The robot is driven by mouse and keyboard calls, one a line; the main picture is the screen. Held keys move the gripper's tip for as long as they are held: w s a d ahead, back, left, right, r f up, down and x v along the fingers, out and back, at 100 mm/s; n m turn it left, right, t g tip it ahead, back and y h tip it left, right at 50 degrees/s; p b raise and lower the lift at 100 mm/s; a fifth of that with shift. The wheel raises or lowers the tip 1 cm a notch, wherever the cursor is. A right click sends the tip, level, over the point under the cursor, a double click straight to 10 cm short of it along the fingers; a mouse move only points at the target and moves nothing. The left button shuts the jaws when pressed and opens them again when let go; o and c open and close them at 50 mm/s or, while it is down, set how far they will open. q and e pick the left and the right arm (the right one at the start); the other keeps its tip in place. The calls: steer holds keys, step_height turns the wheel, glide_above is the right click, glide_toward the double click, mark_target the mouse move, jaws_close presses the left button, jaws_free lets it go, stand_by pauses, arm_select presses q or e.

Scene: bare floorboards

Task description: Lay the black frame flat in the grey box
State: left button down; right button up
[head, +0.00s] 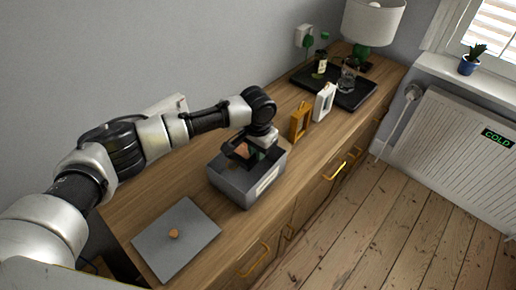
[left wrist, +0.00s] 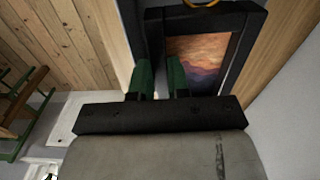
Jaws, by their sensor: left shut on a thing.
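The black frame (head: 229,148), with an orange and purple picture in it, is at the open top of the grey box (head: 236,187). In the left wrist view the frame (left wrist: 246,50) fills the upper middle. My left gripper (head: 254,143) is above the box and is shut on one side of the frame. Its green fingers (left wrist: 161,75) show at the frame's edge in the left wrist view. I cannot tell whether the frame touches the box floor, as the box walls and gripper hide its lower part. My right gripper is not in view.
The grey lid (head: 190,250) with a wooden knob lies on the wooden cabinet in front. An ochre frame (head: 294,126) and a white frame (head: 317,106) stand behind the box. A black tray (head: 308,82) with bottle and jar, and a lamp (head: 373,22), are farther back.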

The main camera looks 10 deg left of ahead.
arm_select(q)
steer(key=c, duration=1)
jaws_free()
steer(key=shift+r, duration=0.1)
step_height(320, 180, up, 11)
steer(key=shift+s+f+b, duration=0.15)
steer(key=shift+b, duration=0.75)
